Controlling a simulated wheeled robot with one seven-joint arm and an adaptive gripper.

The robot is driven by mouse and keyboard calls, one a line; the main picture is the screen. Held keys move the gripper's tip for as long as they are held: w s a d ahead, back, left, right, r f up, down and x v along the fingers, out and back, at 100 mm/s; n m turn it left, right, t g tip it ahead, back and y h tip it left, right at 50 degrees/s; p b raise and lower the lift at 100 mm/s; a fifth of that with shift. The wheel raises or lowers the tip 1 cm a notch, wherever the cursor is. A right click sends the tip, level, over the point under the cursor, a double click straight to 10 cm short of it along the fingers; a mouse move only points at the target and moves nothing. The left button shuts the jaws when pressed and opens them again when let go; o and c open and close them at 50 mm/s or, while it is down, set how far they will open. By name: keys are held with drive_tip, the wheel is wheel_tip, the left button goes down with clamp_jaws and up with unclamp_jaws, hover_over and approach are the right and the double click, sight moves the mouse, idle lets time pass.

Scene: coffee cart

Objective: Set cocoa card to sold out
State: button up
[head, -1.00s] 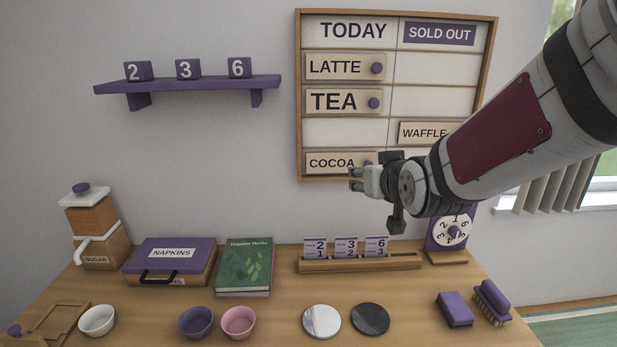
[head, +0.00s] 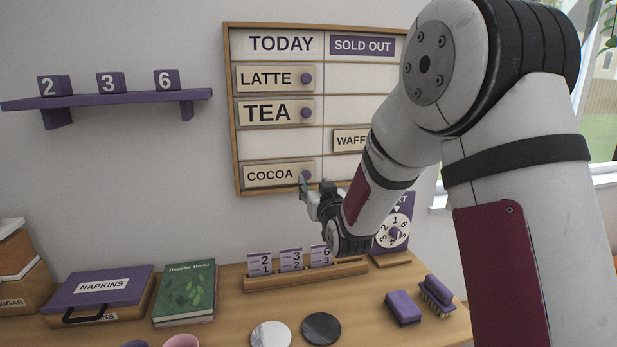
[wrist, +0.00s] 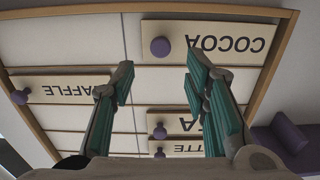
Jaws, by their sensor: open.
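The menu board (head: 233,120) hangs on the wall with a TODAY column on the left and a SOLD OUT column on the right. The cocoa card (head: 262,175) is in the bottom row of the TODAY column; its purple knob (head: 305,175) is at its right end. In the wrist view the cocoa card (wrist: 225,42) appears upside down, with its knob (wrist: 160,47) between the lines of my two fingers and ahead of them. My gripper (head: 312,187) is open and empty, close to the knob; it also shows in the wrist view (wrist: 160,78). My arm hides part of the SOLD OUT column.
Latte (head: 265,78) and tea (head: 268,112) cards sit in the TODAY column. The waffle card (head: 350,141) is in the SOLD OUT column, just above the bottom row. Below, the counter holds a number-card rack (head: 300,279), a dial stand (head: 405,222) and a napkin box (head: 88,292).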

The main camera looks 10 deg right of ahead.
sight(307, 175)
drive_tip(key=w, duration=0.7)
drive_tip(key=shift+w, duration=0.15)
clamp_jaws()
